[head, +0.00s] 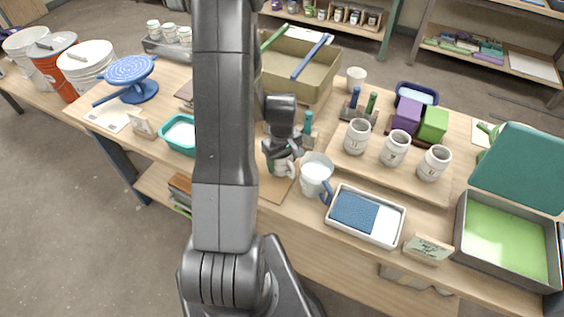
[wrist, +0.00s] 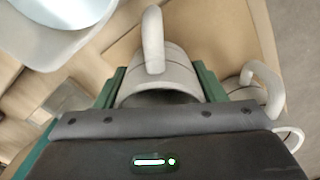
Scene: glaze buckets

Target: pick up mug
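A pale grey mug (wrist: 160,85) sits between the two green fingers of my gripper (wrist: 160,78) in the wrist view, its handle pointing away from the palm. The fingers lie close along both sides of it; whether they press on it cannot be made out. In the head view my gripper (head: 281,142) is low over a brown board (head: 272,188), and a pale mug (head: 284,168) shows just below it, partly covered. Another pale mug with a handle (wrist: 258,82) stands to the right in the wrist view.
A white pitcher with a blue handle (head: 315,172) stands close to the right of my gripper. A tray with a blue sponge (head: 355,211) lies farther right. Several lettered mugs (head: 395,149) stand on a raised board. A teal basin (head: 179,133) is left of my arm.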

